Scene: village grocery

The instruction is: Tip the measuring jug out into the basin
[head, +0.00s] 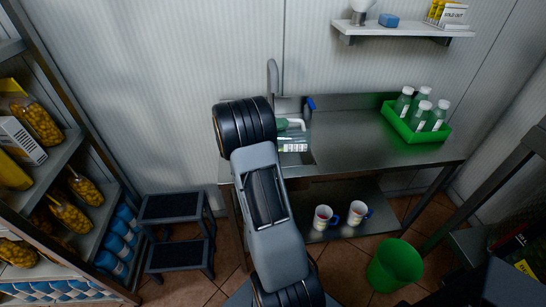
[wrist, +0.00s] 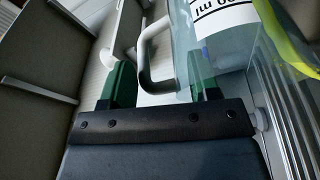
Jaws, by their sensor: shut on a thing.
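The measuring jug (wrist: 225,55) is clear with a white label, and its pale handle (wrist: 147,65) shows in the wrist view. My gripper (wrist: 163,88) has green fingers and is shut on the jug at its handle. In the head view the clear jug (head: 293,135) is partly hidden behind my arm, at the basin (head: 308,158) sunk in the steel counter. My arm hides much of the basin. I cannot tell the jug's tilt clearly. A yellow-green patch (wrist: 285,40) shows by the jug in the wrist view; I cannot tell what it is.
A grey tap (head: 272,75) rises behind the basin, with a blue item (head: 311,103) beside it. A green crate (head: 418,127) of bottles stands right on the counter (head: 365,140). Mugs (head: 323,217) sit on the lower shelf; a green bin (head: 395,266) and step stool (head: 175,207) stand nearby.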

